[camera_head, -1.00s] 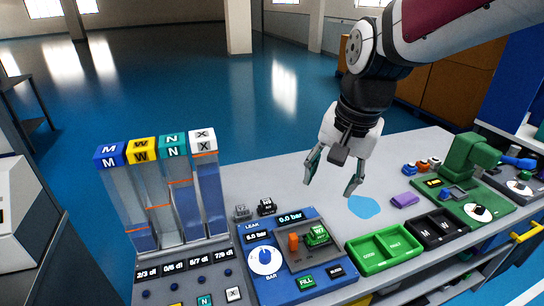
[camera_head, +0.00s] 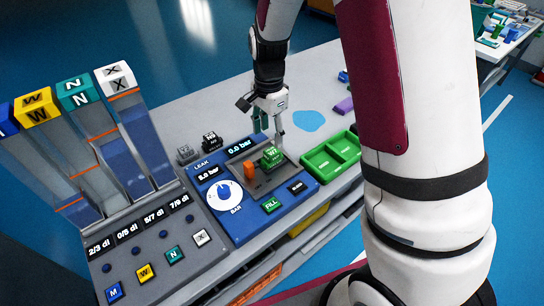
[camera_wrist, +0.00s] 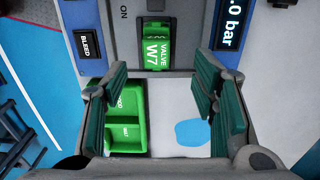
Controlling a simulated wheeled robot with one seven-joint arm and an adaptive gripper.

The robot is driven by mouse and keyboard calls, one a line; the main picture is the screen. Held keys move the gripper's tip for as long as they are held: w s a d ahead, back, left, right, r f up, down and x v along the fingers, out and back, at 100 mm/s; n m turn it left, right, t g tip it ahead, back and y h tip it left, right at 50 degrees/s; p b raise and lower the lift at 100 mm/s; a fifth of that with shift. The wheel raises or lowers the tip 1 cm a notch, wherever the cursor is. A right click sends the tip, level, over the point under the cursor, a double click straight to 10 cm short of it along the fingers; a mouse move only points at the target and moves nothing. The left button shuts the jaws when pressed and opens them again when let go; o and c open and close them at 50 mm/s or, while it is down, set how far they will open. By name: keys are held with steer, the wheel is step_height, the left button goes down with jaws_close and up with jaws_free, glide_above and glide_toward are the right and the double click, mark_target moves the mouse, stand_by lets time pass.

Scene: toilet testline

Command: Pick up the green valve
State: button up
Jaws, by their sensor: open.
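The green valve (camera_head: 271,156), marked "VALVE W7", sits in the grey recess of the blue leak panel (camera_head: 228,216). In the wrist view the green valve (camera_wrist: 158,52) is at the top centre, beyond my fingertips and roughly between them. My gripper (camera_head: 268,122) is above and just behind the valve in the head view, pointing down. In the wrist view my gripper (camera_wrist: 165,85) shows two separated green-padded fingers with nothing between them. The arm does not hide the valve.
An orange peg (camera_head: 249,170) stands left of the valve. A green two-part tray (camera_head: 331,154) is right of the panel. Two small blocks, one black (camera_head: 211,140) and one grey (camera_head: 186,154), sit behind the panel. A light-blue patch (camera_head: 309,121) lies on the table.

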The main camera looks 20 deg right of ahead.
mark_target(272, 151)
step_height(272, 151, down, 3)
steer(key=shift+s+d+f, duration=0.1)
steer(key=shift+d+f, duration=0.05)
steer(key=shift+f, duration=1.2)
steer(key=shift+s+d+f, duration=0.1)
steer(key=shift+d+f, duration=0.05)
steer(key=shift+f, duration=1.15)
steer(key=shift+c, duration=0.3)
jaws_close()
